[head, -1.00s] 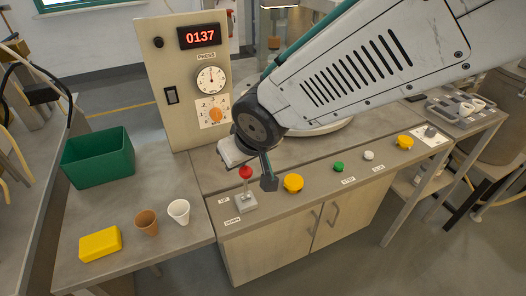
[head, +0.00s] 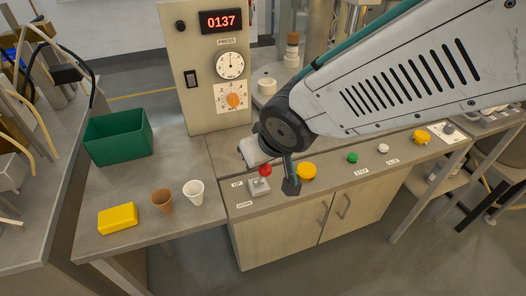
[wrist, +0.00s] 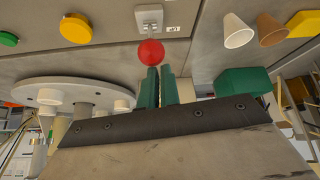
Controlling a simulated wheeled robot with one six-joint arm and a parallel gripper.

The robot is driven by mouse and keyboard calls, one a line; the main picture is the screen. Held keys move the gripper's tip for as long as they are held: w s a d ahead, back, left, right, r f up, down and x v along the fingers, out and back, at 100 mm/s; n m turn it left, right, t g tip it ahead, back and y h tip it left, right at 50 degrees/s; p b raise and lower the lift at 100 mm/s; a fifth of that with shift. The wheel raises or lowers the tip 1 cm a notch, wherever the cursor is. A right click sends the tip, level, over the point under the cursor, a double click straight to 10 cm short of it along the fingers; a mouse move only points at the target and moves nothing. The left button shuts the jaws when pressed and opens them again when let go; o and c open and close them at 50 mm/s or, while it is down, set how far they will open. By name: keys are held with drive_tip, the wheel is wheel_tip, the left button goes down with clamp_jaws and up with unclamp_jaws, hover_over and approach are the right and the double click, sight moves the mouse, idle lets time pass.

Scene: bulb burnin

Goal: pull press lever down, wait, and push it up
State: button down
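The press lever has a red ball knob (head: 265,170) on a short stem over a small light base (head: 260,187), on the bench front between the UP label (head: 237,184) and the DOWN label (head: 244,205). The stem looks roughly upright; I cannot tell its exact setting. My gripper (head: 291,188) is just right of the knob in the head view. In the wrist view, the knob (wrist: 151,52) sits right at the tips of my green fingers (wrist: 160,72). The fingers are close together with nothing seen between them. I cannot tell whether they touch the knob.
The press panel (head: 205,110) reads 0137. A yellow button (head: 306,171), a green button (head: 352,158) and a white button (head: 383,148) lie to the right. Left are a green bin (head: 118,140), brown cup (head: 162,200), white cup (head: 194,193) and yellow block (head: 118,218).

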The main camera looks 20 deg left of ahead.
drive_tip(key=shift+s+d+f, duration=0.3)
drive_tip(key=shift+d+f, duration=0.05)
drive_tip(key=shift+f, duration=0.15)
wheel_tip(320, 180, up, 3)
drive_tip(key=w+a, duration=0.2)
drive_tip(key=a, duration=0.1)
drive_tip(key=s+d+r, duration=0.5)
drive_tip(key=s, duration=0.1)
drive_tip(key=shift+d+r, duration=0.2)
drive_tip(key=shift+r, duration=0.15)
drive_tip(key=s+d+m+g+h, duration=0.1)
drive_tip(key=s+d+m, duration=0.1)
drive_tip(key=d, duration=1)
drive_tip(key=s+d+r+m+g+h, duration=0.1)
drive_tip(key=s+d+m+h, duration=0.1)
drive_tip(key=d, duration=0.9)
drive_tip(key=s+d+m+g+h, duration=0.1)
drive_tip(key=s+d+m, duration=0.3)
drive_tip(key=d, duration=0.8)
drive_tip(key=shift+d+r+m, duration=0.3)
drive_tip(key=shift+r+m, duration=0.1)
drive_tip(key=shift+m, duration=0.3)
